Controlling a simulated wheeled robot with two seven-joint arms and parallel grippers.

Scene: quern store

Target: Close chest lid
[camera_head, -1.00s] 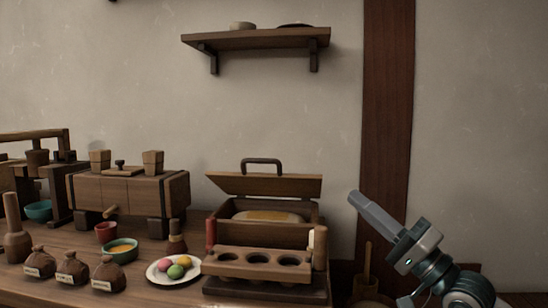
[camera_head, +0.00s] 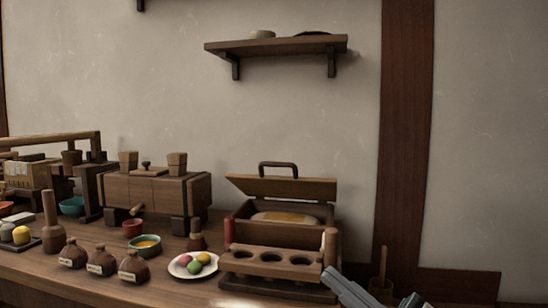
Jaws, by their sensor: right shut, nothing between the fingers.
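The wooden chest (camera_head: 290,243) stands on the counter right of centre. Its lid (camera_head: 283,187) is raised and tilted open, with a dark handle (camera_head: 278,165) on top. A pale, yellowish filling (camera_head: 284,217) shows inside. My right gripper (camera_head: 331,277) is at the bottom edge, in front of the chest's lower right corner and well below the lid. Its fingers are together and hold nothing; much of it is cut off by the frame. My left gripper is not in view.
A holed wooden rack (camera_head: 270,257) stands in front of the chest. A wall shelf (camera_head: 276,45) hangs above. A mortar (camera_head: 382,287) stands to the right.

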